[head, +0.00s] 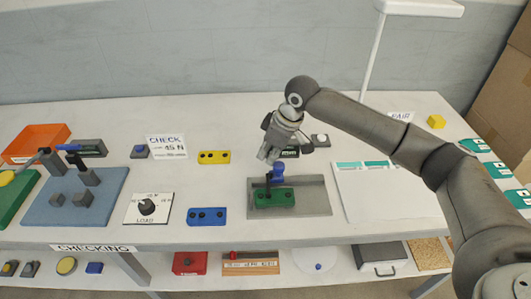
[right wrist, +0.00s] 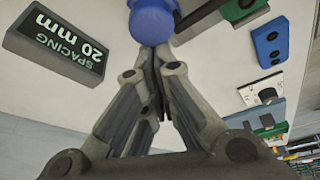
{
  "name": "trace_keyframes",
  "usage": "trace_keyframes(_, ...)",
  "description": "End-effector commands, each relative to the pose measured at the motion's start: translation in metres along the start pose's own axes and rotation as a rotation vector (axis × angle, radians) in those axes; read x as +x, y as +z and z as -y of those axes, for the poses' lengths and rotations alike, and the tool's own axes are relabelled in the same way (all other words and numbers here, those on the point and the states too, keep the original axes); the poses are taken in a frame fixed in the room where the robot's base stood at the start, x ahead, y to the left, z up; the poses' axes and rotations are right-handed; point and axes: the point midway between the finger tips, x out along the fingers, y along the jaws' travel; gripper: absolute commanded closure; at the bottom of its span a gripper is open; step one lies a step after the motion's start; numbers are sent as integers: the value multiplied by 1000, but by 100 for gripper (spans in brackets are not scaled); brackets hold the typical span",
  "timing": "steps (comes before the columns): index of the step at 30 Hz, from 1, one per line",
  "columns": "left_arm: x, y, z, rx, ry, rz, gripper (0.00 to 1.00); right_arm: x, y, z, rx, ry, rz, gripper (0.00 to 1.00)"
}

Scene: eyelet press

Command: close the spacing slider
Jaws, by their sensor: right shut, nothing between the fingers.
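A blue rounded knob (head: 278,170) stands over the green block (head: 275,198) on the grey plate (head: 318,197). The knob also shows large at the top of the right wrist view (right wrist: 152,20). The dark spacing display (head: 288,153) sits behind it and reads "SPACING 20 mm" in the right wrist view (right wrist: 60,45). My right gripper (head: 268,156) is shut and empty, its fingertips close to the knob. I cannot tell whether they touch it. The slider's track is not clearly visible. My left gripper is not in view.
A blue block (head: 207,216) and a load dial (head: 148,208) stand left of the plate, a yellow block (head: 214,157) behind them. A white panel (head: 385,192) lies to the right.

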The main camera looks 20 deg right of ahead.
Motion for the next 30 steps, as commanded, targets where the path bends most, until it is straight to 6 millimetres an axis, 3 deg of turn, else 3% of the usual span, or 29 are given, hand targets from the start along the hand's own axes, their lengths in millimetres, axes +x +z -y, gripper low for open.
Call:
trace_keyframes(9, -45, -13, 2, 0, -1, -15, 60, -25, 54, -30, 8, 0, 6, 100)
trace_keyframes(15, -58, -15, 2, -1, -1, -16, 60, -33, 84, -46, 3, 0, 5, 100)
trace_keyframes(30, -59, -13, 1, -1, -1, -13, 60, -33, 92, -50, 1, 2, 6, 100)
